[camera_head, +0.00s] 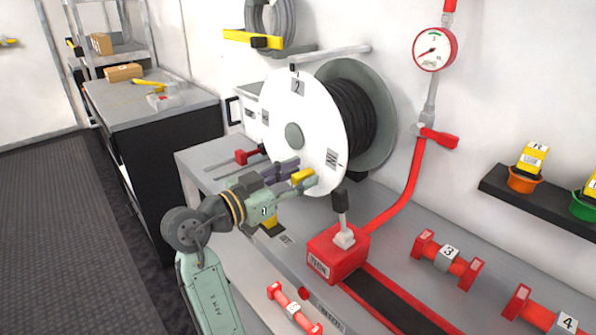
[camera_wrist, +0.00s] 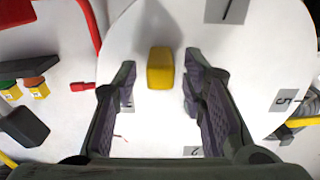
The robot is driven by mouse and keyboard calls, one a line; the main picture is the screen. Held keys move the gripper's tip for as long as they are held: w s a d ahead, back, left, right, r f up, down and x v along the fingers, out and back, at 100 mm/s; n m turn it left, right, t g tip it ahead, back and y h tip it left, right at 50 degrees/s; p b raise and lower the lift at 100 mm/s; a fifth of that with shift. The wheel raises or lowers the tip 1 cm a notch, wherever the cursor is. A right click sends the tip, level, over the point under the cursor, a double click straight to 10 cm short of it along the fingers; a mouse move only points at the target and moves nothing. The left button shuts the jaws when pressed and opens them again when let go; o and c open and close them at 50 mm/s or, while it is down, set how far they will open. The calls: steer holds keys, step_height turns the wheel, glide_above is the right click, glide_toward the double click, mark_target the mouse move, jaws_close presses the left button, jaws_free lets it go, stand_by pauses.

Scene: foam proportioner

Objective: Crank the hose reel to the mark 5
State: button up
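The hose reel has a white disc face (camera_head: 285,130) with a grey hub and black hose wound behind it. A label with 2 (camera_head: 297,86) is at the top of the disc, just below a small dark pointer (camera_head: 292,68). A yellow crank knob (camera_head: 302,175) is low on the disc. My gripper (camera_head: 290,172) is at the knob. In the wrist view my gripper (camera_wrist: 159,66) is open, and the yellow knob (camera_wrist: 160,68) sits between the fingers with gaps on both sides. A label with 5 (camera_wrist: 287,100) is at the right of the disc there.
A red box with a black-handled lever (camera_head: 338,250) stands on the bench right of the reel. A red pipe (camera_head: 410,185) rises to a gauge (camera_head: 435,49). Red numbered fittings (camera_head: 448,254) lie on the bench. A small red valve handle (camera_head: 247,156) is left of the reel.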

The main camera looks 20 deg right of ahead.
steer(key=shift+d, duration=0.1)
steer(key=shift+c, duration=0.3)
jaws_close()
stand_by(0.6)
